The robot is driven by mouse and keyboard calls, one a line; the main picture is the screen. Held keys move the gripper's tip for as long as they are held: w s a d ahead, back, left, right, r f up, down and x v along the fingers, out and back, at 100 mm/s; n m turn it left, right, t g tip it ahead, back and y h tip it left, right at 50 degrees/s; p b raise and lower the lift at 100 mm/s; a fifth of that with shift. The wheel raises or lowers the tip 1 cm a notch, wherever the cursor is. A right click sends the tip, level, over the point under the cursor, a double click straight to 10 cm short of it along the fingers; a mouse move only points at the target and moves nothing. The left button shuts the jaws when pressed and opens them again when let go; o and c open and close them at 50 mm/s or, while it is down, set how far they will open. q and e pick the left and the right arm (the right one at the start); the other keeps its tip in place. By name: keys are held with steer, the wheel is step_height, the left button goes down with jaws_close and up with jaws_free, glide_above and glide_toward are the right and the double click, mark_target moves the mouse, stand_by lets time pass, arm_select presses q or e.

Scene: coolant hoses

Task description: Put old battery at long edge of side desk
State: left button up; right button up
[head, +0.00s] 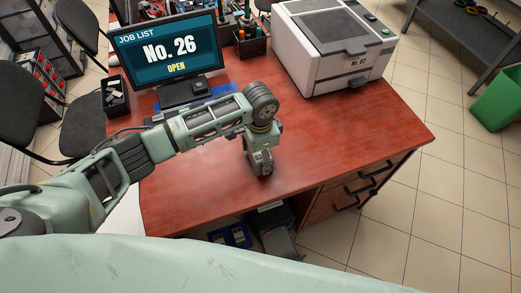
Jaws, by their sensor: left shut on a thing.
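My left arm comes in from the left over a red-brown desk (345,150). My left gripper (262,170) points down over the middle of the desk top, close to the wood, back from the front edge. It is shut on a small dark thing, which I take to be the old battery; the fingers and hand hide most of it. I cannot tell whether it touches the desk. My right gripper is not in view.
A monitor reading "No. 26 OPEN" (165,50) stands at the back left, and a white printer-like machine (333,45) at the back right. Black bins with small items stand beside the monitor. The desk's front right is clear. A green bin (498,100) stands on the floor.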

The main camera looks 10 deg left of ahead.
arm_select(q)
steer(key=shift+r, duration=0.1)
steer(key=o, duration=2.1)
step_height(320, 180, up, 12)
steer(key=shift+b, duration=0.5)
